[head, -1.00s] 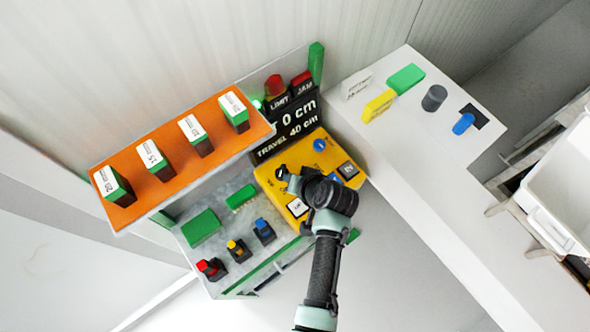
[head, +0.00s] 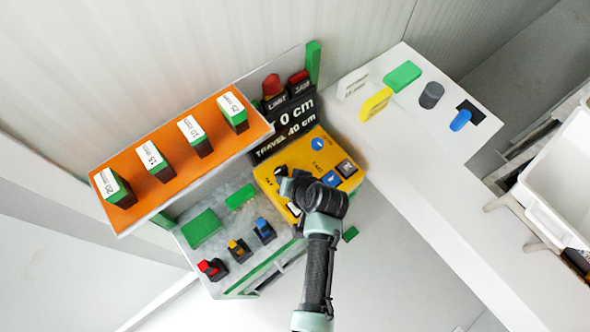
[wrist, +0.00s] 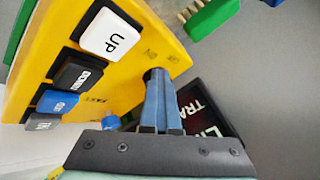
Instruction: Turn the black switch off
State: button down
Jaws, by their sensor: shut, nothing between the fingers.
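The yellow control panel (head: 318,150) carries a small black switch (head: 281,170) near its left corner. My gripper (head: 287,187) is over that corner, its tip close beside the switch. In the wrist view my gripper's blue fingers (wrist: 157,76) are together, with nothing between them. Their tips are at the panel (wrist: 120,20) by a small dark piece beside the ON/OFF lettering. That piece seems to be the switch, mostly hidden by the fingers. I cannot tell whether they touch it or which way it points.
The white UP button (wrist: 110,34), black DOWN button (wrist: 77,74) and a blue button (wrist: 57,103) stand up from the panel beside my fingers. A black display (head: 290,125) reading 0 cm stands behind. An orange shelf (head: 150,205) with several boxes is to the left.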

jog(key=shift+a, duration=0.4)
jog(key=shift+w, duration=0.1)
